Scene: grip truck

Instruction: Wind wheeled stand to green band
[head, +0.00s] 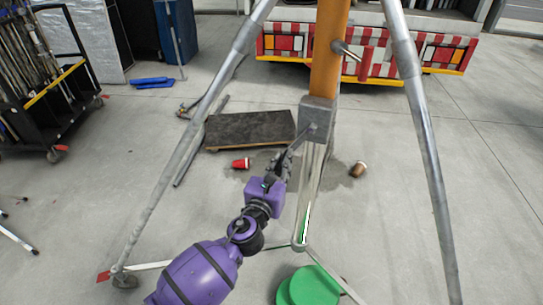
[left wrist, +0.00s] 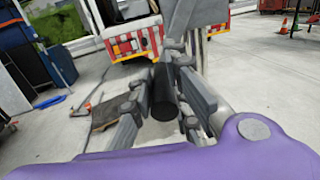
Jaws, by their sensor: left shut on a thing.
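The wheeled stand stands in front of me in the head view, with splayed grey legs (head: 424,120) and an upright orange tube (head: 328,48). A grey gear box (head: 317,114) sits on the upright, with a short crank arm (head: 298,143) reaching down-left from it. My left gripper (head: 285,162) is at the end of that crank. In the left wrist view its fingers are closed around a black cylindrical crank handle (left wrist: 164,98). A thin green streak (head: 306,222) shows low on the upright; I cannot tell whether it is the green band. My right gripper is out of view.
A green round object (head: 308,288) lies at the stand's foot. A dark flat dolly (head: 250,129), a red cup (head: 241,164) and a brown cup (head: 358,169) are on the floor beyond. A loaded cart (head: 50,105) stands left, a red-and-white truck bumper (head: 285,43) behind.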

